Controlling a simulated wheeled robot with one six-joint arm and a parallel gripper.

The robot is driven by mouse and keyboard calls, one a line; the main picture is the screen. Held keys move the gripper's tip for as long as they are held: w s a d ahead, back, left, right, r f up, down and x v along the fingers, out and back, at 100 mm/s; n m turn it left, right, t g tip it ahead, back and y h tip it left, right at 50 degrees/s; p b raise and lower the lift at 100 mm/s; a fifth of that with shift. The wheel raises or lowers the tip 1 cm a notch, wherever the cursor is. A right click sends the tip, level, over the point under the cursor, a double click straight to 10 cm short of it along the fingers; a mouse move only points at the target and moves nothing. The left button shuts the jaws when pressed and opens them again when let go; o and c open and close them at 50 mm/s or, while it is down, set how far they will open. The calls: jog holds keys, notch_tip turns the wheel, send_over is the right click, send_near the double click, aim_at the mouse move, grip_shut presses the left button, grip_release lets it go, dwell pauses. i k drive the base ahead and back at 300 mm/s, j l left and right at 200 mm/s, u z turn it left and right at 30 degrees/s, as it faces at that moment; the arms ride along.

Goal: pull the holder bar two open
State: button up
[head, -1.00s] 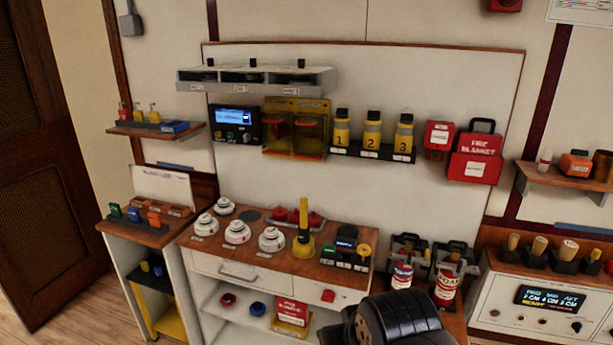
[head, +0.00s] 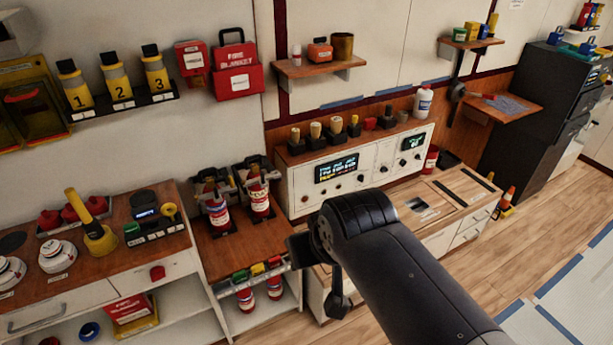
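Two black holders stand side by side on the brown counter in the head view. The left holder (head: 197,187) and the right holder (head: 240,170) each have a red and white canister, the left canister (head: 218,213) and the right canister (head: 259,200), upright at the front. I cannot make out a number on either holder, nor clearly a separate bar or its position. My dark arm reaches in from the lower right, and its bend is right of and nearer than the holders. My gripper's fingers do not show.
A row of coloured blocks (head: 256,270) lines the counter's front edge, below the holders. To the right is a white console (head: 360,165) with displays. Numbered yellow bottles (head: 115,78) and a red box (head: 238,82) hang above. Open floor lies at right.

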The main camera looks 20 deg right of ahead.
aim_at(262, 176)
jog(key=i+l+z, duration=0.15)
jog(key=i, duration=0.3)
jog(key=i+l+z, duration=0.1)
jog(key=i+l, duration=0.15)
jog(key=i, duration=0.25)
